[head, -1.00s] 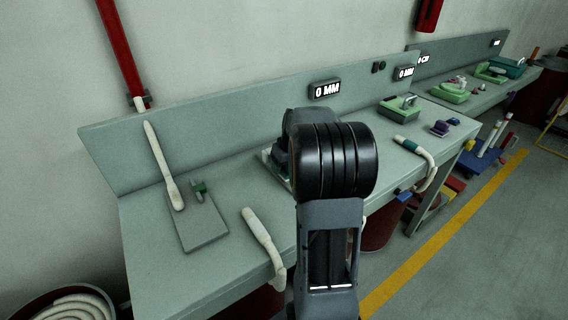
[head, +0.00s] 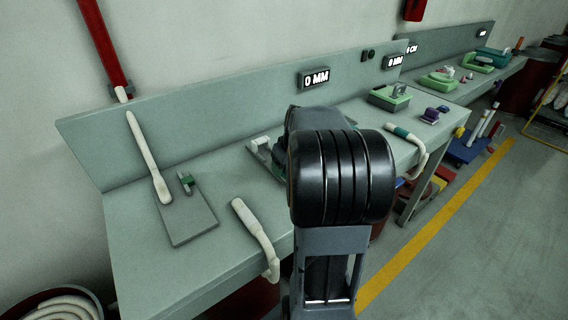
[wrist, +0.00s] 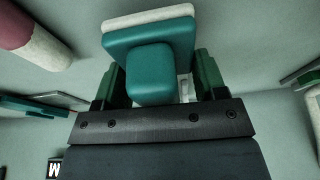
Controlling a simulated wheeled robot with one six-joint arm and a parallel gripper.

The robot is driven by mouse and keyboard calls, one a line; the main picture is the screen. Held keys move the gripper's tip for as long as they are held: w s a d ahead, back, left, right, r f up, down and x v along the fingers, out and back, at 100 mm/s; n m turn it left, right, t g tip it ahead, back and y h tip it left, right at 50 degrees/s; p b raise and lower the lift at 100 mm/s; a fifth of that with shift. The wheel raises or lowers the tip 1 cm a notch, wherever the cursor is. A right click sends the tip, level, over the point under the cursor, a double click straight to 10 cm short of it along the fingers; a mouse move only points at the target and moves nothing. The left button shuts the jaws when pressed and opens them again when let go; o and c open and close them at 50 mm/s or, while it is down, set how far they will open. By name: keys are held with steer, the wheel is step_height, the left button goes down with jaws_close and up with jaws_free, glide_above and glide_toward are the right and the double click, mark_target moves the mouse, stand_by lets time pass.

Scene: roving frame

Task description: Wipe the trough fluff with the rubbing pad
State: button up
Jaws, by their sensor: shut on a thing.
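In the wrist view my gripper (wrist: 160,82) is shut on the rubbing pad (wrist: 150,42), a teal block with a squarish teal grip and a white face at its far end. The dark green fingers stand on both sides of the grip. In the head view my arm hides the gripper and the pad. A light grey fixture with green parts (head: 259,152) shows partly behind my arm on the bench; I cannot tell whether it is the trough. No fluff can be made out in either view.
The bench (head: 235,175) has a grey plate (head: 190,222), a white paddle-like tool (head: 148,160) and a curved white hose (head: 250,224) at left. A green box (head: 389,98) stands further right.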

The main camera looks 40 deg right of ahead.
mark_target(268, 157)
steer(key=shift+w+d+f+p, duration=0.1)
steer(key=shift+w+f+p, duration=0.1)
steer(key=shift+w, duration=0.85)
steer(key=shift+w+f+p, duration=0.1)
steer(key=shift+w+p, duration=0.15)
steer(key=shift+w, duration=0.8)
steer(key=shift+w+d+f+p, duration=0.1)
steer(key=shift+w+p, duration=0.1)
steer(key=shift+w, duration=0.85)
steer(key=shift+w+r+p, duration=0.25)
steer(key=shift+w+p, duration=0.2)
steer(key=shift+w, duration=0.35)
steer(key=shift+w+r, duration=0.15)
steer(key=shift+r, duration=0.15)
steer(key=shift+w, duration=0.25)
steer(key=shift+r+p, duration=0.35)
steer(key=shift+p, duration=0.15)
steer(key=shift+w+r, duration=0.25)
steer(key=shift+w, duration=0.05)
steer(key=shift+w+r+p, duration=0.6)
steer(key=shift+w+p, duration=0.2)
steer(key=shift+p, duration=0.1)
steer(key=shift+s+d+r+p, duration=0.1)
steer(key=shift+s+r+p, duration=0.25)
steer(key=shift+r, duration=0.25)
steer(key=shift+s+r+p, duration=0.25)
steer(key=shift+s+r, duration=0.15)
steer(key=shift+r, duration=0.45)
